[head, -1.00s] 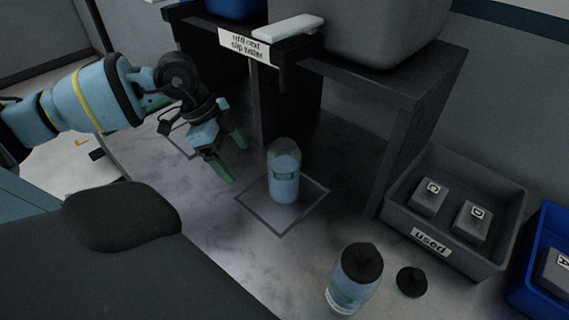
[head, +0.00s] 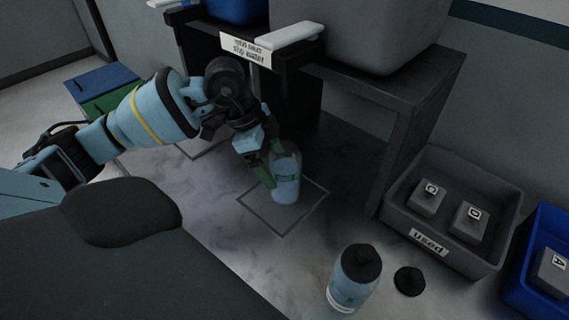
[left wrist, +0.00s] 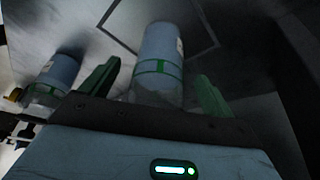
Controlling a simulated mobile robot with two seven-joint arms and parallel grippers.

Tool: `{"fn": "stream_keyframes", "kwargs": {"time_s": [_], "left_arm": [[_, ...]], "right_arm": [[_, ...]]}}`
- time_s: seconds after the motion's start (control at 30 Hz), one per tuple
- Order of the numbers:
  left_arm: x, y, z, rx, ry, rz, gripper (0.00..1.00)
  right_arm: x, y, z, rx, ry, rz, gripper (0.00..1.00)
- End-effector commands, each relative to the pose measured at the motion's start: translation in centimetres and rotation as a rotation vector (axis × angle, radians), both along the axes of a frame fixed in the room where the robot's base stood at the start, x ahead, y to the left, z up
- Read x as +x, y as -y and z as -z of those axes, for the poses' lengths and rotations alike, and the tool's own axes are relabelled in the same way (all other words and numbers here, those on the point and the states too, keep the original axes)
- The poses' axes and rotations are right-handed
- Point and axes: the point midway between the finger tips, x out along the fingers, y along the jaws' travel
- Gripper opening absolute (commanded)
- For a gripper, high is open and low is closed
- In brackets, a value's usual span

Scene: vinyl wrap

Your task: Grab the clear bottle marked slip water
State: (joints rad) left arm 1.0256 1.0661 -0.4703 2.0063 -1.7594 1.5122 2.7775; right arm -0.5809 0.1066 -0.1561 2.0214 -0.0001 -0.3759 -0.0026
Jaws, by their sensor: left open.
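A clear bottle (head: 287,178) with bluish liquid and a green-marked label stands upright in an outlined square on the bench. Its label is too small to read. My left gripper (head: 268,162) is open at the bottle's left side in the head view, partly covering it. In the left wrist view, the bottle (left wrist: 160,65) shows between the two spread green fingers (left wrist: 157,85), with no clear contact. A second bottle (head: 346,293) with a black top stands nearer the front; its label is also unreadable. My right gripper is not in view.
A black cap (head: 409,281) lies right of the second bottle.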

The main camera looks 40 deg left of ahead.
Motion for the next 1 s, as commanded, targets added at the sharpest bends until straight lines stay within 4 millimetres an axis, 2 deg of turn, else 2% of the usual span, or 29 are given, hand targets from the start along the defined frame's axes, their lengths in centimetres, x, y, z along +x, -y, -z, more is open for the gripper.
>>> {"fn": "stream_keyframes", "kwargs": {"time_s": [0.03,0.2,0.33,0.6,1.0], "left_arm": [[0.5,0.9,-0.3,-0.005,0.003,0.003,0.88],[1.7,2.8,-0.2,-0.001,0.003,0.002,0.88],[1.8,3.0,0.9,0.000,-0.002,-0.001,0.88],[1.9,3.0,1.1,0.001,-0.001,0.000,0.86],[1.9,3.0,1.1,0.000,0.000,0.000,0.34]], "right_arm": [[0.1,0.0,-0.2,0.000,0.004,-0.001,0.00],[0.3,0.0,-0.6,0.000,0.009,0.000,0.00],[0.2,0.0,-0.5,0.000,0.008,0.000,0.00],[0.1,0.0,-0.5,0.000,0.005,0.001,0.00],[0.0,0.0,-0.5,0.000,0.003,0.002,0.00]]}}
